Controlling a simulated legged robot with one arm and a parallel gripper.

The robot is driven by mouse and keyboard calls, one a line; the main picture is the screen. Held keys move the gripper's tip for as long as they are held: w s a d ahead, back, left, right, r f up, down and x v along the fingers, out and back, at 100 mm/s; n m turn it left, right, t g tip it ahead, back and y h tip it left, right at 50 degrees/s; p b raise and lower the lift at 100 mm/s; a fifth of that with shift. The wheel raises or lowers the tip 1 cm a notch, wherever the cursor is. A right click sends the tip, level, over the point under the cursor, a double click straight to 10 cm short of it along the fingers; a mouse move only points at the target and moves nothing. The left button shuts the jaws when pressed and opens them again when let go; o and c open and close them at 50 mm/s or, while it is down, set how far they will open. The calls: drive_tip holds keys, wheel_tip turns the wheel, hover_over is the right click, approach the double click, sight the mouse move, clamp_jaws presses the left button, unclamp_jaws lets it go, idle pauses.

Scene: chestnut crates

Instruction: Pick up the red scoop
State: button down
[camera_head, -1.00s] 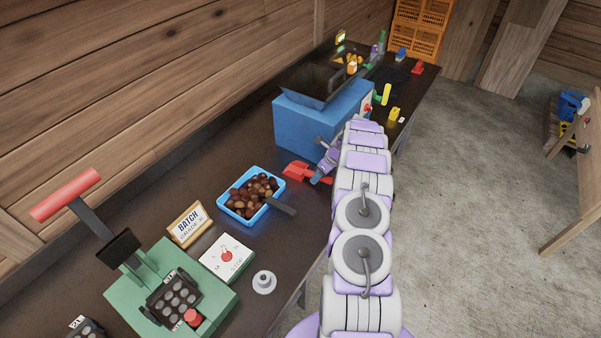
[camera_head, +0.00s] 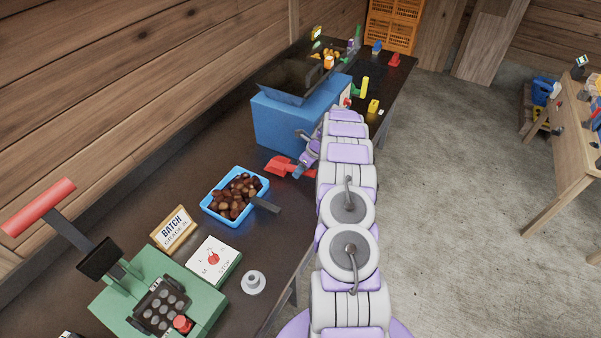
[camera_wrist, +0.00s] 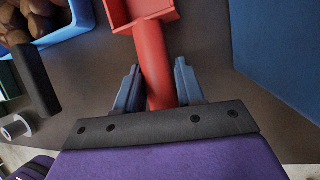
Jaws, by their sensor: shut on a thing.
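The red scoop (camera_head: 281,165) lies on the dark bench between the blue tray of chestnuts and the blue machine. In the wrist view the scoop (camera_wrist: 153,52) has its open pan at the top and its handle running down between my fingers. My gripper (camera_wrist: 158,82) is shut on the handle, one finger on each side. In the head view my gripper (camera_head: 303,168) is at the handle end, partly hidden by my arm. Whether the scoop touches the bench or is slightly above it, I cannot tell.
A blue tray (camera_head: 207,207) of chestnuts with a dark handle is to the left. A large blue box machine (camera_head: 281,127) stands just beyond the scoop. A green press (camera_head: 131,302), a BATCH sign (camera_head: 174,229) and a dial box (camera_head: 226,262) are nearer. Open floor lies right.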

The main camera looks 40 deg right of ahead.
wheel_tip(320, 180, up, 4)
drive_tip(key=shift+a+f+p, duration=0.15)
drive_tip(key=shift+f+p, duration=0.1)
drive_tip(key=shift+p, duration=0.15)
drive_tip(key=s, duration=0.5)
drive_tip(key=s+p, duration=0.1)
drive_tip(key=s, duration=0.4)
drive_tip(key=s+p, duration=0.1)
drive_tip(key=s, duration=0.5)
drive_tip(key=shift+d+r, duration=0.2)
drive_tip(key=shift+r, duration=0.2)
drive_tip(key=c, duration=1.3)
unclamp_jaws()
clamp_jaws()
